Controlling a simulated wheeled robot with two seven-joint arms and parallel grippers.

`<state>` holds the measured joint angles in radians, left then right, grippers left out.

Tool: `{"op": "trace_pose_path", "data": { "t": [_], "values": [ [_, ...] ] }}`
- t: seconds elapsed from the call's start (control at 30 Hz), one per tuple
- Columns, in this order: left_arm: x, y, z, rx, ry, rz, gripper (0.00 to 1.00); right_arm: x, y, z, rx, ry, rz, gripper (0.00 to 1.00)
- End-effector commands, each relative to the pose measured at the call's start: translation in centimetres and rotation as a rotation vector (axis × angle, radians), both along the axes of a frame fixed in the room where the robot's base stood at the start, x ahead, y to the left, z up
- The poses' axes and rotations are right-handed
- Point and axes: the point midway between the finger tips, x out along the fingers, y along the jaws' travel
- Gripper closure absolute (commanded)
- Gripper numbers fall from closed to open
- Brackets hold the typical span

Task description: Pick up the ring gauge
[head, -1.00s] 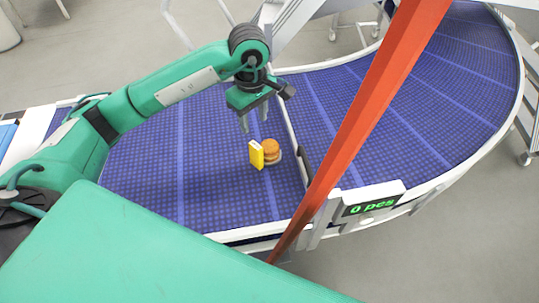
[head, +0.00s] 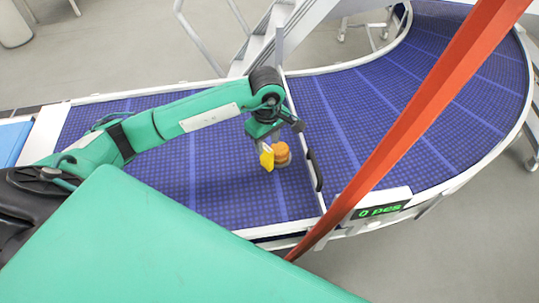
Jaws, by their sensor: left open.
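A yellow upright flat piece (head: 267,158) stands on the blue belt, touching or close beside an orange-brown filled round (head: 282,153). A pale rim shows low around the round. The yellow piece looks like part of the ring gauge, but I cannot tell whether it joins the rim. My left gripper (head: 262,147) points down right at the top of the yellow piece with its jaws open. The fingertips are partly hidden, and I cannot tell whether they are on both sides of it. My right gripper is not in view.
The blue conveyor belt (head: 215,185) is otherwise clear around the pieces and curves away at right. A barrier with a dark handle (head: 315,170) stands close to the right. A red slanted post (head: 420,105) crosses the view. A display (head: 380,211) reads "0 pcs".

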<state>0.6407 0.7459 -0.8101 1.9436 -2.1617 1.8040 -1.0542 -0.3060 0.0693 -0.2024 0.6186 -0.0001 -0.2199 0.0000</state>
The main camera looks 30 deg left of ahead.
Motion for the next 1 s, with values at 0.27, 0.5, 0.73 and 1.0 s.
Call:
{"op": "trace_pose_path", "data": {
  "t": [0.27, 0.5, 0.73, 1.0],
  "values": [
    [0.1, 0.3, -3.1, 0.000, 0.004, 0.002, 0.56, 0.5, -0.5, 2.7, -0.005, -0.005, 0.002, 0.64],
    [0.2, 0.3, -4.6, 0.000, 0.000, 0.000, 0.56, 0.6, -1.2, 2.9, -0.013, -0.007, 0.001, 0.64],
    [0.2, 0.3, -4.6, 0.000, 0.000, 0.000, 0.72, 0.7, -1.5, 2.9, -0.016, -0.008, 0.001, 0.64],
    [0.2, 0.3, -4.6, 0.000, 0.000, 0.000, 1.00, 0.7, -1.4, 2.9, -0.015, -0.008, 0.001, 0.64]
  ]
}}
